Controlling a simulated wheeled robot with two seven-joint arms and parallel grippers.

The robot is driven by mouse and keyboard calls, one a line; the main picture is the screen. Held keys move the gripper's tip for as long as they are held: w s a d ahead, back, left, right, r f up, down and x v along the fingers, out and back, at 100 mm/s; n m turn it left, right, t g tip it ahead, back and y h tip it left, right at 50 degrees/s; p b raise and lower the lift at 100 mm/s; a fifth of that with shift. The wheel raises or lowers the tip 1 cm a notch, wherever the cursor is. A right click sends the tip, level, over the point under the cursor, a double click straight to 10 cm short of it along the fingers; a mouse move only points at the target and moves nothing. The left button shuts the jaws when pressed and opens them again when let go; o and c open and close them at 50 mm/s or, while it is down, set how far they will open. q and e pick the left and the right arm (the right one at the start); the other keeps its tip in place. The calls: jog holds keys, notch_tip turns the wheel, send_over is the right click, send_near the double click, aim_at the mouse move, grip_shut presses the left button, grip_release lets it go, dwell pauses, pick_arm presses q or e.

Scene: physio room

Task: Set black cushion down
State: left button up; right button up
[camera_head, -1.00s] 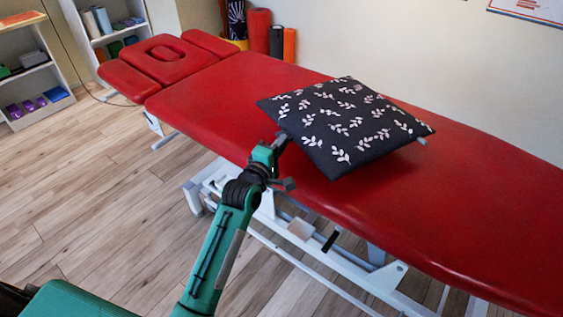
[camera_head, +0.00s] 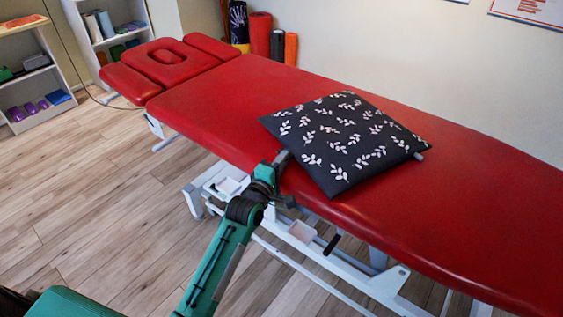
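The black cushion (camera_head: 345,138) has a white leaf pattern and is roughly square. It lies almost flat on or just above the red top of the treatment table (camera_head: 480,215), near its middle. My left gripper (camera_head: 283,160) is at the cushion's near left edge and appears shut on it, with its fingertips partly hidden by the cushion. A small grey tip (camera_head: 419,156) shows at the cushion's right edge; I cannot tell what it belongs to. My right gripper is not clearly in view.
The table's padded headrest (camera_head: 167,61) is at the far left end. Red top is bare on both sides of the cushion. White shelves (camera_head: 37,75) stand at the back left, and rolled mats (camera_head: 261,33) stand by the wall. The wooden floor is clear at left.

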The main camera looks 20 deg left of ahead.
pick_arm(q)
jog(key=s+f+m+g, duration=0.4)
jog(key=s+m, duration=0.2)
jog(key=s, duration=0.6)
jog(key=s+a+f+m+g+y, duration=0.1)
jog(key=s+f+m+g, duration=0.4)
jog(key=s, duration=0.8)
jog(key=s+f+m+g+y, duration=0.1)
jog(key=s+f+m+g, duration=0.4)
jog(key=s, duration=0.8)
jog(key=shift+s+a+m+p, duration=0.15)
jog(key=shift+a+m+p, duration=0.25)
jog(key=shift+m, duration=0.7)
pick_arm(e)
jog(key=shift+w+d+f, duration=0.1)
jog(key=shift+w+f, duration=0.05)
jog(key=shift+f, duration=0.5)
pick_arm(q)
jog(key=shift+f, duration=0.1)
